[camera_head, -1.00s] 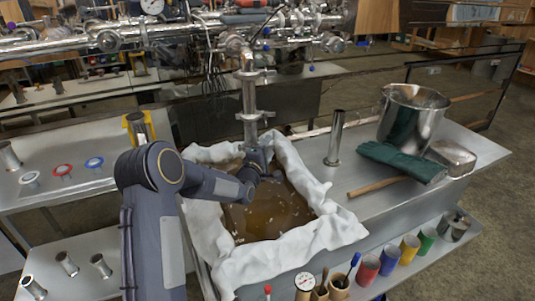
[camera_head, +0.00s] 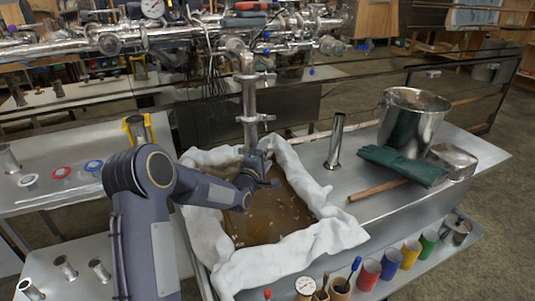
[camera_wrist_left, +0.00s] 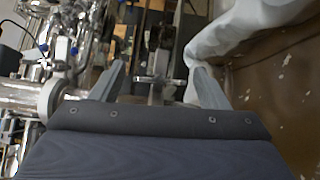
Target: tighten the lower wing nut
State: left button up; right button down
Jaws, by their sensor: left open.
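A vertical steel pipe (camera_head: 249,98) drops from the overhead pipework towards the lined tub and carries two clamps. The lower clamp (camera_head: 254,118) has a small wing nut (camera_head: 271,117) sticking out at its right side. My left gripper (camera_head: 268,180) is below this clamp, over the tub, apart from the nut. In the left wrist view the open fingers (camera_wrist_left: 158,75) stand on either side of a clamp with a bolt across it (camera_wrist_left: 155,79). Nothing is visibly gripped; which end of that bolt carries the nut is hard to tell.
White cloth (camera_head: 290,262) lines the tub of brown liquid (camera_head: 265,215) under my left arm. To the right stand a narrow steel cylinder (camera_head: 336,143), a steel pot (camera_head: 412,118) and green gloves (camera_head: 402,163). Thin cables (camera_head: 212,78) hang left of the pipe.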

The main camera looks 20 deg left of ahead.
pick_arm(q)
jog(key=s, duration=0.6)
jog(key=shift+d+f, duration=0.1)
jog(key=shift+d, duration=0.05)
